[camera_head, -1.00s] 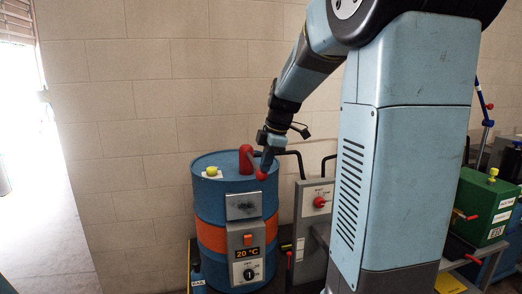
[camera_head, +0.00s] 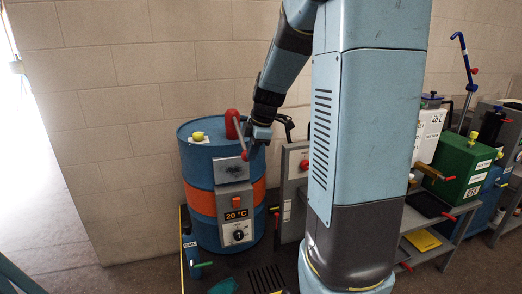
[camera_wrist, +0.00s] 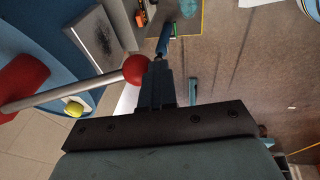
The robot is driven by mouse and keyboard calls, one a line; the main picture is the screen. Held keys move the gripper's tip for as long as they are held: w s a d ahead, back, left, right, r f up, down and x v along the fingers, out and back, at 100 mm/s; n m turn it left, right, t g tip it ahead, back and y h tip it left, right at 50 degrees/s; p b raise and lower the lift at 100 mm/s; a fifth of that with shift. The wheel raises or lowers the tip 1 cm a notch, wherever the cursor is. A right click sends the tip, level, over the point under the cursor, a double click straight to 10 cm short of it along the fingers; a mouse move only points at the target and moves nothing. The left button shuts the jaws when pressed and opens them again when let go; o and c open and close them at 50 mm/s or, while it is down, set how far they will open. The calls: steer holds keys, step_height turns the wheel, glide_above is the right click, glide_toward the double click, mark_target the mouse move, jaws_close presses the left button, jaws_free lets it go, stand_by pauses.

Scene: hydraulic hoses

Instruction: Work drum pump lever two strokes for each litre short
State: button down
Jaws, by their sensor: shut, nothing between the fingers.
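A blue drum (camera_head: 203,177) with an orange heater band (camera_head: 201,201) stands by the wall. A red pump body (camera_head: 231,124) rises from its top. From it a pale lever rod runs down toward the camera and ends in a red ball knob (camera_head: 244,155). My gripper (camera_head: 254,151) is shut and empty right at the knob. In the wrist view the knob (camera_wrist: 136,69) sits just left of my closed fingertips (camera_wrist: 160,65). I cannot tell whether they touch. The rod (camera_wrist: 70,95) leads left to the red pump body (camera_wrist: 22,82).
A yellow cap (camera_head: 197,136) sits on the drum top. A control box on the drum shows 20 °C (camera_head: 236,214). A grey cabinet with a red switch (camera_head: 304,165) stands right of the drum. A shelf with a green box (camera_head: 462,167) stands farther right.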

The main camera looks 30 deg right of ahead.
stand_by(0.3)
steer(key=s+d+r, duration=0.1)
steer(key=s+r, duration=0.7)
steer(key=r, duration=0.2)
steer(key=shift+s+d+r, duration=0.15)
steer(key=shift+s+r, duration=0.2)
steer(key=shift+s, duration=0.05)
stand_by(0.6)
steer(key=s+a+m+t+h, duration=0.1)
steer(key=s+a+m, duration=0.3)
steer(key=s+m, duration=0.3)
steer(key=s+a+f+m+t, duration=0.1)
steer(key=s+a+m+t, duration=0.1)
steer(key=s+a+m, duration=0.3)
steer(key=s+m, duration=0.3)
steer(key=m, duration=0.1)
steer(key=shift+s+a+f+m+h, duration=0.2)
steer(key=shift+s+m+h, duration=0.1)
steer(key=shift+h, duration=0.1)
